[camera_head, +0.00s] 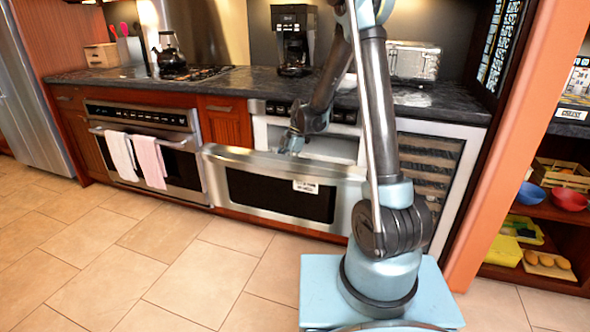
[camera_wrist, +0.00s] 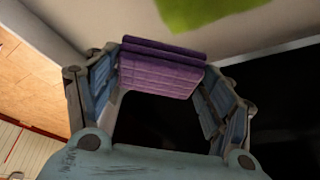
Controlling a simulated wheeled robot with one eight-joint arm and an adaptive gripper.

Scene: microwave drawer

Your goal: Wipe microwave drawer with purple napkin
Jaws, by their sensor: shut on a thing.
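The microwave drawer (camera_head: 282,187) is pulled open below the counter, with a steel frame, a dark front window and a white label. Its pale inside (camera_head: 333,148) shows behind the front. My gripper (camera_head: 290,143) reaches down over the front edge into the drawer; its fingertips are hidden by the front in the head view. In the wrist view my gripper (camera_wrist: 160,85) is shut on the purple napkin (camera_wrist: 160,70), a folded pad between the fingertips. A green patch (camera_wrist: 205,12) lies on the pale drawer surface just beyond the napkin, apart from it in the picture.
An oven (camera_head: 150,150) with two hanging towels stands left of the drawer. A coffee maker (camera_head: 294,40) and a toaster (camera_head: 413,62) stand on the counter (camera_head: 240,88). A glass-fronted cooler (camera_head: 425,170) is to the right. The tiled floor in front is clear.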

